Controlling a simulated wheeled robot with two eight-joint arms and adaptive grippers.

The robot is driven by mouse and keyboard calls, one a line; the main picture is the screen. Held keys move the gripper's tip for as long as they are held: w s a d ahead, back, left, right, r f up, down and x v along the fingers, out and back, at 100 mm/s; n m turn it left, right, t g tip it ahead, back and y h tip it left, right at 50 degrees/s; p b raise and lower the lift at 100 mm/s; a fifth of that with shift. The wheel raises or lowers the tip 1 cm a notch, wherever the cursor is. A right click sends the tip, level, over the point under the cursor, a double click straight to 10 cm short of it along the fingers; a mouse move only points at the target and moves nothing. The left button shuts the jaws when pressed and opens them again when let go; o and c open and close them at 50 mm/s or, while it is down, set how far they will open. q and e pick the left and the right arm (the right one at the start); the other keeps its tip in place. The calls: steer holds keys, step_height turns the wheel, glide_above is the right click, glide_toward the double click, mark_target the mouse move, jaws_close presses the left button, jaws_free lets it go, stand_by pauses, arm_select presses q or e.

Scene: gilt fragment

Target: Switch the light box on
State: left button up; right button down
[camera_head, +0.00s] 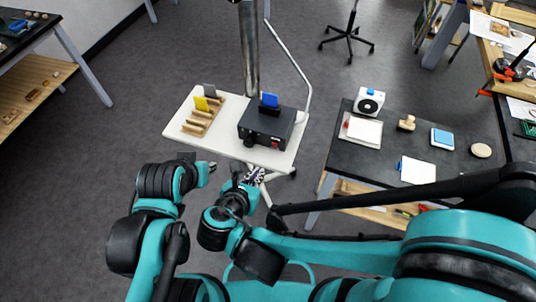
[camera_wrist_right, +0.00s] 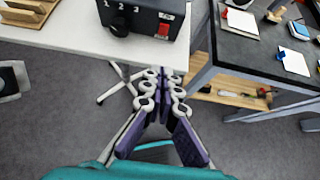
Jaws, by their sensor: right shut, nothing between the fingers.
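The light box (camera_head: 262,126) is a black box on the white table, with a blue card (camera_head: 269,100) standing in its top. In the right wrist view the box (camera_wrist_right: 145,14) shows its front at the top of the picture, with the numbers 1, 2 and 3, a black knob (camera_wrist_right: 119,27) and a red switch (camera_wrist_right: 164,26). My right gripper (camera_head: 256,174) is shut and empty in front of the table. In its wrist view the fingertips (camera_wrist_right: 163,84) appear below the switch, apart from it. My left gripper (camera_head: 210,167) is left of the right one, its fingers too small to read.
The white table (camera_head: 180,122) also bears a wooden rack (camera_head: 203,118) with a yellow card and a grey card. A dark workbench (camera_head: 380,155) stands to the right with a white device, pads and a stamp. A metal column rises behind the box.

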mark_target(275, 144)
steer(key=b+x, duration=0.3)
steer(key=x, duration=0.6)
steer(key=shift+w+f, duration=0.2)
steer(key=shift+f, duration=0.05)
steer(key=w, duration=0.1)
steer(key=w+d, duration=0.1)
steer(key=w, duration=0.1)
steer(key=shift+w+d+r, duration=0.1)
steer(key=shift+r, duration=0.1)
steer(key=shift+w+d+r+b, duration=0.15)
steer(key=shift+w+b, duration=0.15)
steer(key=shift+w, duration=0.15)
steer(key=shift+w+d+r+g+p, duration=0.15)
steer(key=shift+w+r+g+p, duration=0.25)
steer(key=shift+p, duration=0.5)
steer(key=shift+f, duration=0.25)
steer(key=shift+r, duration=0.1)
